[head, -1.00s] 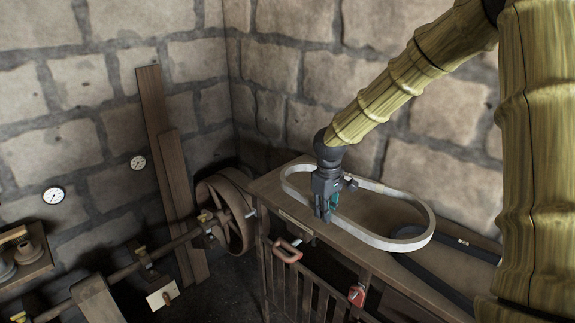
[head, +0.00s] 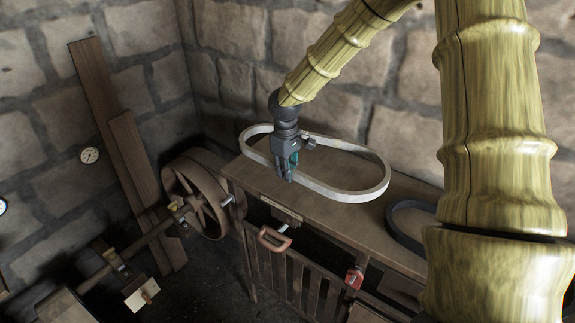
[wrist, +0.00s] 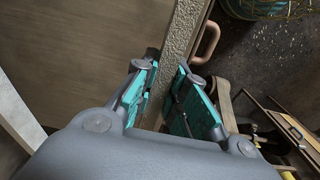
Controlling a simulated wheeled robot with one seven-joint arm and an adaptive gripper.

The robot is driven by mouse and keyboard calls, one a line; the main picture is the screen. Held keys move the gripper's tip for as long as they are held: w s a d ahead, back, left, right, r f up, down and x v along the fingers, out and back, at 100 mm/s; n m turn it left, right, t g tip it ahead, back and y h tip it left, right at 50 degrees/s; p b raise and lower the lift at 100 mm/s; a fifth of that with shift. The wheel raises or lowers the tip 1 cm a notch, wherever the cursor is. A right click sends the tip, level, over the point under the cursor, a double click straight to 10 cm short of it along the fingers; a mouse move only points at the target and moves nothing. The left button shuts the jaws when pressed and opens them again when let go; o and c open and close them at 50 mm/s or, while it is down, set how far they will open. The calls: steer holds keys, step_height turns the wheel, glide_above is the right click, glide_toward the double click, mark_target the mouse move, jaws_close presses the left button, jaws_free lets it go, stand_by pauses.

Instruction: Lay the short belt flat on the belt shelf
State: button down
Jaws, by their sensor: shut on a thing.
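The short belt (head: 345,194) is a pale grey oval loop. My gripper (head: 288,172) is shut on the near left side of the belt. In the head view the loop appears roughly level over the left part of the wooden belt shelf (head: 325,213); I cannot tell whether it touches the top. In the wrist view the belt (wrist: 178,45) passes between the teal-padded fingers of my gripper (wrist: 160,90), with the brown shelf top (wrist: 80,45) to its left. Part of the belt is hidden behind my gripper.
A dark belt (head: 405,226) lies on the right part of the shelf, partly hidden by my arm. A red-brown handle (head: 274,239) and a red lock-like piece (head: 353,278) are at the shelf's front. A large wooden wheel (head: 205,195) stands left of the shelf. Stone walls close the back.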

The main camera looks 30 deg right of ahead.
steer(key=b, duration=0.3)
glide_above(286, 192)
steer(key=f, duration=0.4)
steer(key=shift+w+f, duration=0.1)
steer(key=shift+w, duration=0.3)
steer(key=shift+s+d+f+b, duration=0.1)
steer(key=shift+s+f+b, duration=0.35)
steer(key=shift+f, duration=0.1)
steer(key=shift+w+f, duration=0.3)
steer(key=shift+f, duration=0.6)
steer(key=shift+s, duration=0.25)
steer(key=c, duration=1.4)
jaws_free()
steer(key=shift+f, duration=0.1)
steer(key=shift+o, duration=0.2)
